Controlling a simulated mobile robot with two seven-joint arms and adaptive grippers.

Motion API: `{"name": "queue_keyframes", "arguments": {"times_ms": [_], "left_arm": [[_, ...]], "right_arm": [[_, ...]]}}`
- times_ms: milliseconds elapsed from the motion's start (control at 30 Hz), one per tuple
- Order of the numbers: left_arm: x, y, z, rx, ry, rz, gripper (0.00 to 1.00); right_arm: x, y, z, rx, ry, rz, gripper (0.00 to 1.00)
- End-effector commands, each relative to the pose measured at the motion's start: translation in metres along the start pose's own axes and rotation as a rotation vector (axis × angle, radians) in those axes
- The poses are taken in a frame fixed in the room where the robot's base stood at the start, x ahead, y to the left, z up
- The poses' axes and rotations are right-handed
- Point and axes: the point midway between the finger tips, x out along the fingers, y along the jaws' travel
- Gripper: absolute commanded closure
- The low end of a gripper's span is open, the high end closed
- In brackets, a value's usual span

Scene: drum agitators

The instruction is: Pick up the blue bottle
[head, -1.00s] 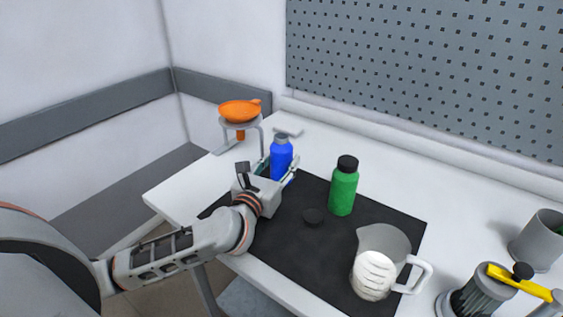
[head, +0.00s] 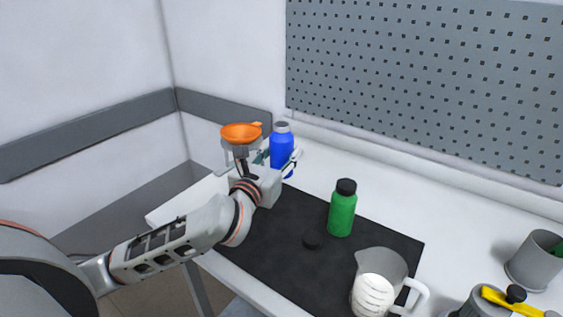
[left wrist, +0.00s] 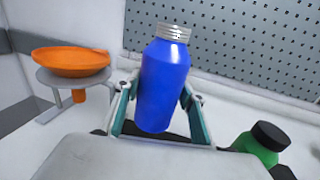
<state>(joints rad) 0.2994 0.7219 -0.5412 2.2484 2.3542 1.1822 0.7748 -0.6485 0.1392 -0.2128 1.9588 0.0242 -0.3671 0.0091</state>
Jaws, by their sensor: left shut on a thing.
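The blue bottle (head: 281,148), with a bare grey threaded neck, is held by my left gripper (head: 279,160) near the back of the table. In the left wrist view the blue bottle (left wrist: 163,85) stands upright between the two teal-padded fingers of my left gripper (left wrist: 160,108), which is shut on it. The bottle's lower end is partly hidden by the gripper in the head view. My right gripper is not in view.
An orange funnel (head: 241,132) sits on a stand to the left. A grey cup (head: 533,260) stands at the right. A pegboard (head: 430,80) is behind.

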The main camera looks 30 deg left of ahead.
Motion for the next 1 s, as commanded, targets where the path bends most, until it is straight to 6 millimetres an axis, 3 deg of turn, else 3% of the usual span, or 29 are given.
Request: {"name": "queue_keyframes", "arguments": {"times_ms": [33,500,1000], "left_arm": [[0.0,0.0,0.01,-0.001,-0.007,-0.001,0.89],[0.0,0.0,0.062,0.0,-0.006,-0.001,0.89],[0.0,0.0,0.096,-0.001,-0.004,-0.001,0.89]], "right_arm": [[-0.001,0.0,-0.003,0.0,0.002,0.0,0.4],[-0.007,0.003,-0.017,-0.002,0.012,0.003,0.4],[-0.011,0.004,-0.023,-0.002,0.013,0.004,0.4]]}}
